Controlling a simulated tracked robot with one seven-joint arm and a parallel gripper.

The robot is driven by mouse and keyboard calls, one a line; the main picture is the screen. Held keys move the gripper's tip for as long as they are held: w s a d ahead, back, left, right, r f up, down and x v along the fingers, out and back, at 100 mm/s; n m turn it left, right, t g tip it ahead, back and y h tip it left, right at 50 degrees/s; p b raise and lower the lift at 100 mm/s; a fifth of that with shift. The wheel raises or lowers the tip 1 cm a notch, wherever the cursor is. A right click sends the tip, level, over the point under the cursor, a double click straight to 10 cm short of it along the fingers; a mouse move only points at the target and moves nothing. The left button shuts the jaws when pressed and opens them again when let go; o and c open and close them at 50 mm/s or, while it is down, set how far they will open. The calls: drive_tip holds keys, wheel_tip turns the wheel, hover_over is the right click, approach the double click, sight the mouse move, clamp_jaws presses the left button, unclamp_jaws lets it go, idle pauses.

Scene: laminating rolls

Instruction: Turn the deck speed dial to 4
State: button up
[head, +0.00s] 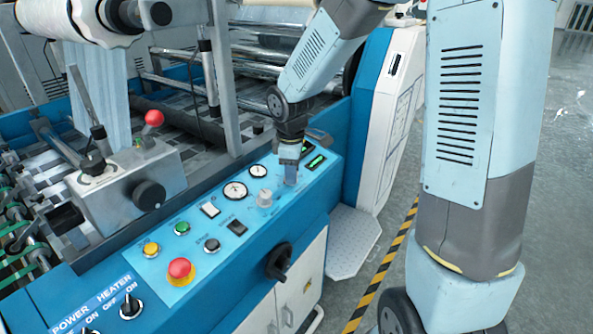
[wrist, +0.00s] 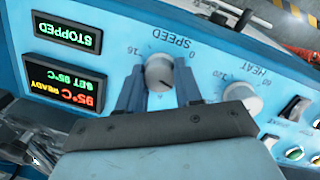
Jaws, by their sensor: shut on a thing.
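The speed dial (wrist: 159,72) is a pale grey knob on the blue deck panel, under the upside-down word SPEED in the wrist view, with 0 to its right and 16 to its left. A dark mark shows low on its face, but I cannot read an exact value. My gripper (wrist: 160,84) has one finger on each side of the knob and is shut on it. In the head view my gripper (head: 291,176) reaches down to the far end of the panel and hides the speed dial.
The heat dial (wrist: 241,96) stands close beside my gripper. The upper display (wrist: 66,33) reads STOPPED; the lower display (wrist: 66,84) reads 95°C READY, SET 95°C. Gauges (head: 236,191), buttons and a red emergency stop (head: 180,269) lie along the panel.

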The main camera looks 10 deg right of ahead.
drive_tip(key=shift+w, duration=0.1)
idle(0.5)
drive_tip(key=o, duration=1)
drive_tip(key=shift+o, duration=0.2)
wheel_tip(320, 180, up, 14)
drive_tip(key=s, duration=0.1)
drive_tip(key=shift+s+a+f, duration=0.2)
drive_tip(key=shift+s, duration=0.2)
